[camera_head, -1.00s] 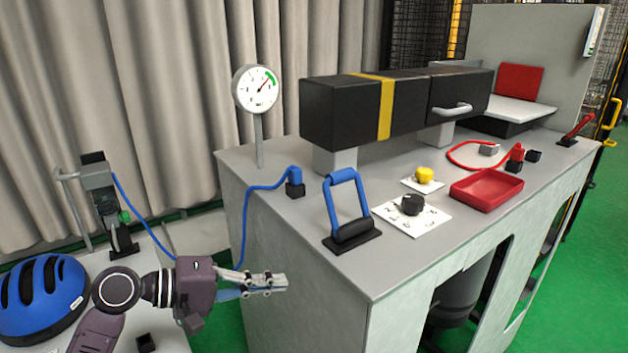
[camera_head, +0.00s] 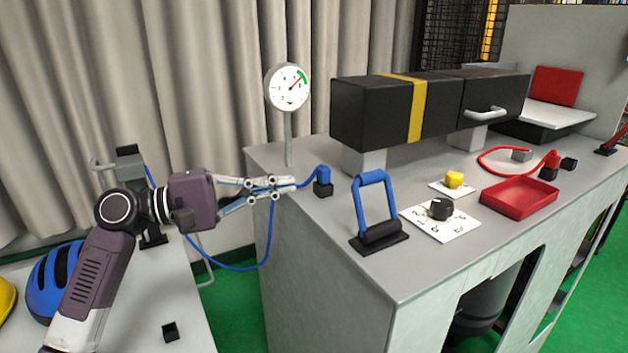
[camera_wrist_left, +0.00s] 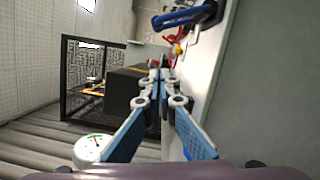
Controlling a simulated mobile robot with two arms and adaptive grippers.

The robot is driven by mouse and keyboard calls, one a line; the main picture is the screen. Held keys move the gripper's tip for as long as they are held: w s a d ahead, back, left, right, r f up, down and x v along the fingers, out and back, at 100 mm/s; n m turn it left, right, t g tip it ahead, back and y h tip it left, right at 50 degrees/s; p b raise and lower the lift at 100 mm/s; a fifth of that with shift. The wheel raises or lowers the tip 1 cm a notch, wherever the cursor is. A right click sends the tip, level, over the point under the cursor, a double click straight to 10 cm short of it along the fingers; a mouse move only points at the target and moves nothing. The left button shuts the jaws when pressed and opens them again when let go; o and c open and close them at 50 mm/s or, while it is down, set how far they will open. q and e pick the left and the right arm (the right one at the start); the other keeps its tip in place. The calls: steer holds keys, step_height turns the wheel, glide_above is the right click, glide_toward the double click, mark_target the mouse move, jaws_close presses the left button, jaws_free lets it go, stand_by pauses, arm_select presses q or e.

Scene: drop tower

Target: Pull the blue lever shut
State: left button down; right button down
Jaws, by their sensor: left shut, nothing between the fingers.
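The blue lever (camera_head: 361,206) is a U-shaped handle that stands raised on a black base, near the left front of the grey bench top. It also shows at the top of the left wrist view (camera_wrist_left: 183,18). My left gripper (camera_head: 291,183) is shut and empty, in the air by the bench's left edge. It is left of the lever and apart from it, pointing right. Its closed fingertips show in the left wrist view (camera_wrist_left: 161,78). My right gripper is not in view.
A blue plug (camera_head: 323,174) with a blue cable stands just beyond my fingertips. The gauge (camera_head: 288,87) rises behind. A black dial (camera_head: 441,209), yellow knob (camera_head: 454,180) and red tray (camera_head: 519,198) lie right of the lever. A blue helmet (camera_head: 52,283) is at lower left.

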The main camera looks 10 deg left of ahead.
mark_target(358, 193)
arm_select(q)
steer(key=p+x, duration=0.1)
steer(key=x, duration=0.4)
steer(key=p+x, duration=0.1)
steer(key=x, duration=0.2)
steer(key=shift+w+d+r+p, duration=0.1)
steer(key=shift+d+r+p, duration=0.2)
steer(key=shift+d, duration=0.05)
steer(key=shift+s+d+r+p, duration=0.2)
steer(key=shift+s+d+p, duration=0.5)
steer(key=shift+s+d, duration=0.3)
steer(key=shift+s+d+r, duration=0.1)
steer(key=shift+s+d, duration=0.2)
steer(key=shift+s, duration=0.15)
steer(key=shift+d, duration=0.1)
steer(key=shift+s+d+r+m+p, duration=0.2)
steer(key=shift+s+r+m+p, duration=0.1)
steer(key=shift+m, duration=0.3)
steer(key=s+d+r+m+p, duration=0.1)
steer(key=m, duration=0.1)
steer(key=s+d+r+m+y+p, duration=0.1)
steer(key=s+m, duration=0.2)
steer(key=s+d+m+y+p, duration=0.1)
steer(key=m, duration=0.1)
steer(key=shift+d+r, duration=0.15)
steer(key=shift+d, duration=0.2)
steer(key=shift+s+d+m+y+p, duration=0.3)
steer(key=shift+s+d+m+p, duration=0.1)
steer(key=shift+s+m+p, duration=0.35)
